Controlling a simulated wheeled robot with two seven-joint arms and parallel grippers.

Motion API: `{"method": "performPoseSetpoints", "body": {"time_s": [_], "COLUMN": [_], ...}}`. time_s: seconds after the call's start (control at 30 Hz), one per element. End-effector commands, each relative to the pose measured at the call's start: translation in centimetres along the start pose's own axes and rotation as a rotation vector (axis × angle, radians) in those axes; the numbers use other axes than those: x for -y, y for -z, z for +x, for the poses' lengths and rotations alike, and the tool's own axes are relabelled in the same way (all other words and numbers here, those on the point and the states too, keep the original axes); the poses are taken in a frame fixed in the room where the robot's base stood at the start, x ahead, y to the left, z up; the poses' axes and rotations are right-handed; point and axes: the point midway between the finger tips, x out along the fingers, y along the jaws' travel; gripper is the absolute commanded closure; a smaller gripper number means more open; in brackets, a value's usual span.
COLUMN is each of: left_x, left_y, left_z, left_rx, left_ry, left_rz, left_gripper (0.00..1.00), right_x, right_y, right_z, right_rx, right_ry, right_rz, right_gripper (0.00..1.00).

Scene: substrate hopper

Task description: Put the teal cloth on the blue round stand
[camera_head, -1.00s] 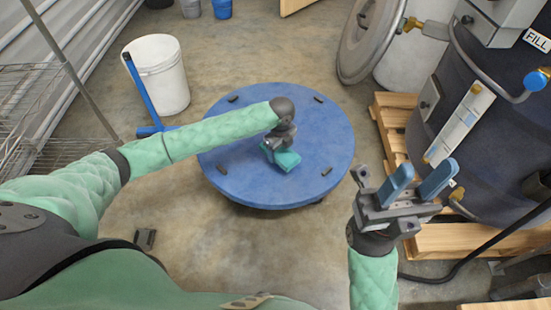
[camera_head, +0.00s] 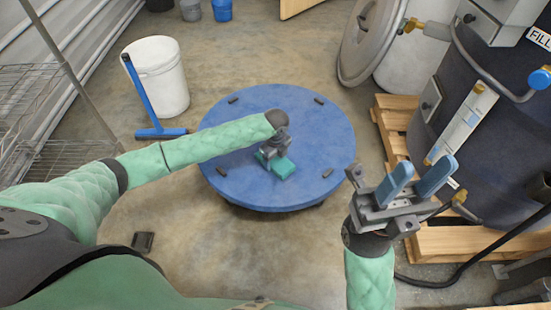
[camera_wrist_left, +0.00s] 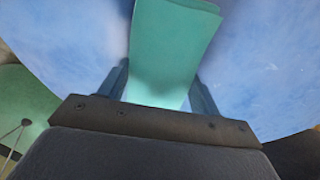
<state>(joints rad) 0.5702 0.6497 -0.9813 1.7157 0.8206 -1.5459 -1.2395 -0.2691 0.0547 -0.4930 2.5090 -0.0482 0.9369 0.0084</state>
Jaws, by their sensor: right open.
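The teal cloth (camera_head: 283,168) is a folded, block-like piece over the middle of the blue round stand (camera_head: 320,130). It looks low at the stand's top; I cannot tell whether it is fully resting there. My left gripper (camera_head: 271,154) points down at it, and my wrist partly hides it. In the left wrist view the cloth (camera_wrist_left: 168,50) runs between the two fingers of my left gripper (camera_wrist_left: 160,92), which lie against its sides. My right gripper (camera_head: 415,177) is open and empty, at the right of the stand.
Small dark blocks (camera_head: 328,172) sit around the stand's rim. A white bucket (camera_head: 158,75) and a blue broom (camera_head: 150,110) are at the left, near a wire rack (camera_head: 45,110). A dark tank (camera_head: 480,110) on a wooden pallet (camera_head: 450,240) stands at the right.

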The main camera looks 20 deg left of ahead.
Motion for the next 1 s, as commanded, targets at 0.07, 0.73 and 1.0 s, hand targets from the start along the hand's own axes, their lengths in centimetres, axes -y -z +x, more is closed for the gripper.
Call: {"method": "performPoseSetpoints", "body": {"time_s": [0.07,0.73,1.0], "left_x": [0.0,0.0,0.0], "left_y": [0.0,-0.1,0.0], "left_z": [0.0,-4.6,-9.6], "left_rx": [0.000,0.000,0.000], "left_ry": [0.000,0.002,0.001], "left_rz": [0.000,0.000,0.001], "left_gripper": [0.21,0.15,0.15], "right_x": [-0.1,-0.2,-0.7], "right_y": [0.0,0.2,0.6], "right_z": [-0.1,1.1,1.4], "right_rx": [0.002,0.000,0.024], "right_ry": [-0.001,0.020,0.029], "right_rz": [-0.004,-0.028,-0.068], "right_gripper": [0.58,0.58,0.58]}}
